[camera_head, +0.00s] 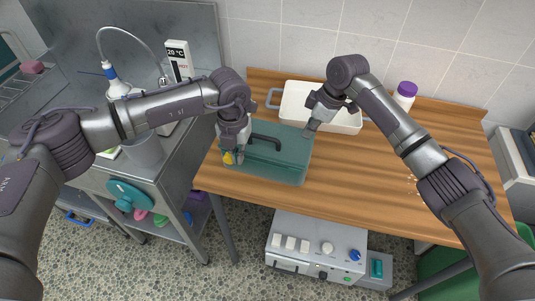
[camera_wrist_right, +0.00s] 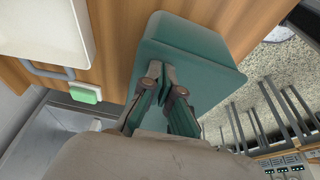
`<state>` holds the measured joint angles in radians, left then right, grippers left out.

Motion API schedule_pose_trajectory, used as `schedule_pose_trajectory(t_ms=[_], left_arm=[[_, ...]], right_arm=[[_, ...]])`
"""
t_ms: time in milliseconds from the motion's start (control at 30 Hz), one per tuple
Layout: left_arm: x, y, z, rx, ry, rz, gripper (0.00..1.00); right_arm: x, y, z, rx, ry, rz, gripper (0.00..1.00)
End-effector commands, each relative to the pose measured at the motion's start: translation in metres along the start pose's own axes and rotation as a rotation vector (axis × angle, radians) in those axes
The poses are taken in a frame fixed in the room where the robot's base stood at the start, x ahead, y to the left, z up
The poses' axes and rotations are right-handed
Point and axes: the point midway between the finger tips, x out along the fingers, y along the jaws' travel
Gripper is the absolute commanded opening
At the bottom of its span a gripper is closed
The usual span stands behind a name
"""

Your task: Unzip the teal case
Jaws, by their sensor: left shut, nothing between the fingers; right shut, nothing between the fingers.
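The teal case (camera_head: 285,166) lies on the wooden table, its dark handle (camera_head: 264,140) on top. In the right wrist view the case (camera_wrist_right: 195,45) appears behind my right fingers. My left gripper (camera_head: 236,158) is shut and empty at the case's left end, beside a small yellow piece (camera_head: 228,157). Whether it touches the case I cannot tell. My right gripper (camera_head: 311,128) is shut and empty at the case's far right corner; it also shows in the right wrist view (camera_wrist_right: 163,72). No zipper or slider can be made out clearly.
A white tray (camera_head: 345,121) with grey handles stands behind the case. A purple-lidded jar (camera_head: 405,92) is at the back right. A metal sink unit (camera_head: 150,170) adjoins on the left. The table's right part is mostly clear. A control box (camera_head: 316,247) sits below the front edge.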

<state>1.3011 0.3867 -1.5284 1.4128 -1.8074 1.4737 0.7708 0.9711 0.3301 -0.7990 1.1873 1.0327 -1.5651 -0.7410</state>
Motion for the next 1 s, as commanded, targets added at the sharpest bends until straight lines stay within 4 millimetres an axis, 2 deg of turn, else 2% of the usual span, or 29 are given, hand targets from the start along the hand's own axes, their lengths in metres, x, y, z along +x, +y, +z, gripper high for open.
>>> schedule_pose_trajectory(t_ms=[1000], left_arm=[[-0.077,-0.010,0.000,0.001,-0.002,-0.001,0.00]], right_arm=[[0.000,0.000,0.000,0.000,0.000,0.000,0.00]])
